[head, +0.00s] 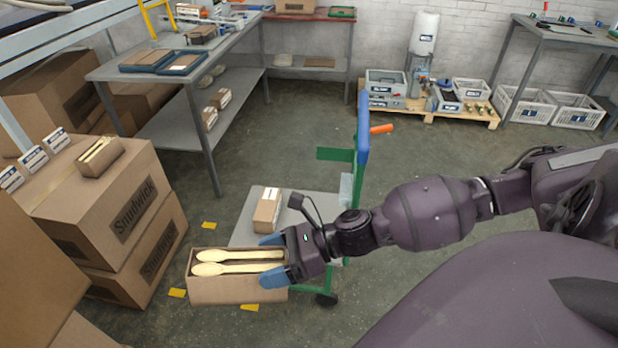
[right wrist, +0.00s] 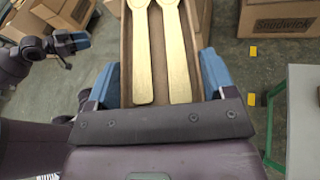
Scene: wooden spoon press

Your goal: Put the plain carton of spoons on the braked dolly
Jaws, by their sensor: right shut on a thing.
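My right gripper (head: 285,262) is shut on an open, plain brown carton (head: 235,292) with wooden spoons lying in it. In the right wrist view the blue fingers of my right gripper (right wrist: 165,85) are on both sides of the carton (right wrist: 126,60). The dolly (head: 245,235) has a grey deck, green frame, blue handle and orange lever (head: 382,129). The held carton is at the deck's near left edge in the head view; its height above it is unclear. In the right wrist view the deck (right wrist: 304,125) is at the right, apart from the carton. My left gripper (right wrist: 72,42) shows there, its opening unclear.
A smaller carton with a white label (head: 267,210) stands on the deck. Large stacked boxes (head: 110,205) stand at the left, with a small spoon carton (head: 100,157) on top. A grey workbench (head: 215,50) is behind. Yellow marks lie on the floor, which is clear beyond the dolly.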

